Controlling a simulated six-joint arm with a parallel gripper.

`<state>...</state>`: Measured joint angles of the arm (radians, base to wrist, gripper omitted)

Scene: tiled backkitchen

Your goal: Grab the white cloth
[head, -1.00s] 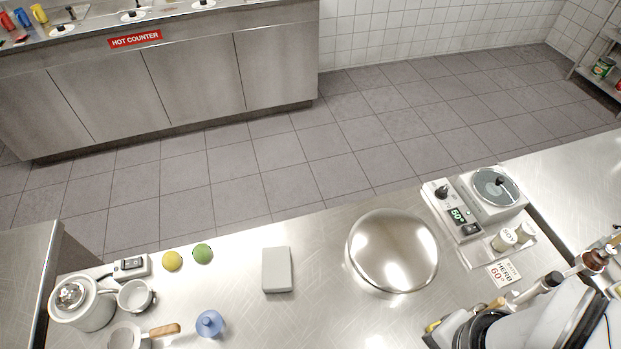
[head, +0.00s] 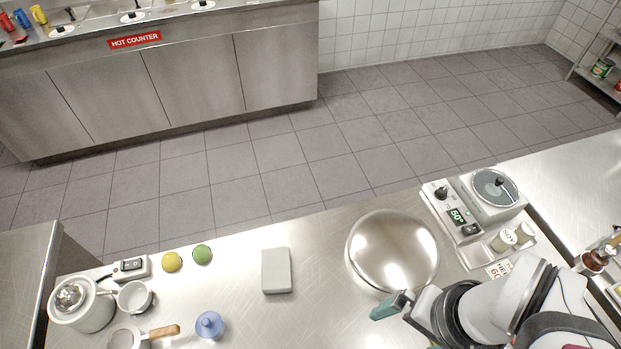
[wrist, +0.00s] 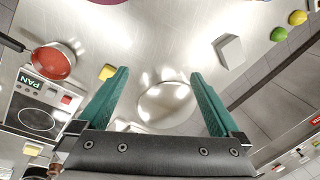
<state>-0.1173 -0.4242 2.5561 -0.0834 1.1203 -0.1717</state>
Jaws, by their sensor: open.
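The white cloth (head: 276,271) looks like a folded, pale grey-white block lying flat on the steel counter, left of the shiny metal dome. In the wrist view the white cloth (wrist: 230,51) lies beyond and to the right of the fingertips. My gripper (head: 388,307) is at the lower edge of the dome, right of the cloth and apart from it. In the wrist view my gripper (wrist: 160,73) has its two teal fingers spread wide, with nothing held between them.
The metal dome (head: 392,250) stands between the cloth and the hot plate unit (head: 460,215). A yellow ball (head: 172,261), a green ball (head: 202,254), a blue-lidded item (head: 209,325) and a pot (head: 82,303) are left of the cloth. Bare counter surrounds the cloth.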

